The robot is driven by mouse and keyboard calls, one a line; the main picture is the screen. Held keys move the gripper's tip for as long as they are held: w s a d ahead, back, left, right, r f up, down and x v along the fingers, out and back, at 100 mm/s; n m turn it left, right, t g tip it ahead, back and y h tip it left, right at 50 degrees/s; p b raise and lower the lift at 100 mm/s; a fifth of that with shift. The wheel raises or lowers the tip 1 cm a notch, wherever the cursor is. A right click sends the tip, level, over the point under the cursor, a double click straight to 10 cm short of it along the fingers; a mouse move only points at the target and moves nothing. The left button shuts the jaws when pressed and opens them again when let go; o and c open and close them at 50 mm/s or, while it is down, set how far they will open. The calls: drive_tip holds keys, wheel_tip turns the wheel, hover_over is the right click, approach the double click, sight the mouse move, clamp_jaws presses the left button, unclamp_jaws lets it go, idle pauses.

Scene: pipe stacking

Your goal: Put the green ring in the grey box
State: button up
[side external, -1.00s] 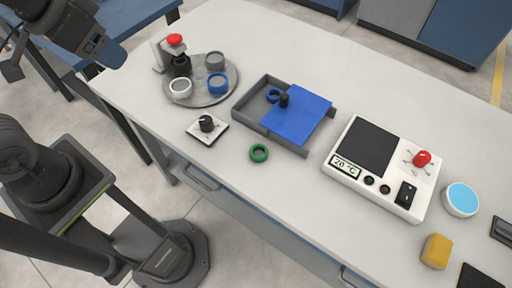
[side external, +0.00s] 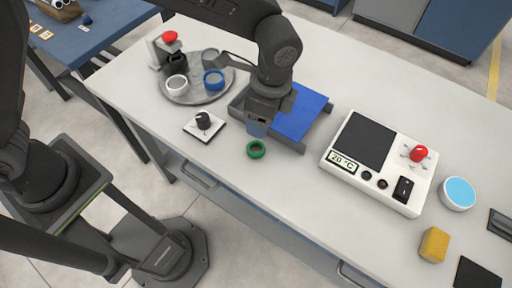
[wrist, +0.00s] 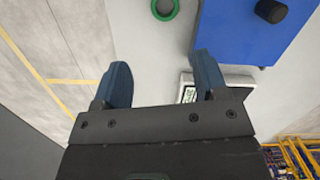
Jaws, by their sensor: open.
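The green ring (side external: 257,156) lies flat on the white table in front of the grey box (side external: 288,142). It also shows at the top edge of the wrist view (wrist: 155,9), partly cut off. A blue lid (side external: 309,106) covers the right part of the box. The lid's black knob (wrist: 271,10) shows in the wrist view. My gripper (side external: 257,128) hangs over the box's near side, just behind the ring in the side view. It is open and empty, with its fingers apart in the wrist view (wrist: 162,78).
A round grey tray (side external: 193,99) holding several rings and a red-topped device stands at the left. A small black-knobbed plate (side external: 204,126) lies left of the ring. A white hotplate device (side external: 385,162) stands at the right. The table's near edge is close to the ring.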

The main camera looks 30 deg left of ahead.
drive_tip(key=f, duration=0.1)
approach(255, 147)
drive_tip(key=shift+s+d+f, duration=0.35)
drive_tip(key=shift+s+f, duration=0.15)
drive_tip(key=shift+s+d+f, duration=0.35)
drive_tip(key=shift+s+f, duration=0.15)
drive_tip(key=shift+w+a+f, duration=0.1)
drive_tip(key=shift+a+f, duration=0.1)
drive_tip(key=shift+f, duration=0.65)
drive_tip(key=shift+a+f, duration=0.2)
drive_tip(key=shift+f, duration=0.65)
drive_tip(key=shift+w+a+f, duration=0.1)
drive_tip(key=shift+a+f, duration=0.1)
drive_tip(key=shift+f, duration=0.65)
drive_tip(key=shift+c, duration=0.4)
drive_tip(key=c, duration=0.7)
drive_tip(key=shift+c, duration=0.2)
drive_tip(key=shift+r, duration=0.1)
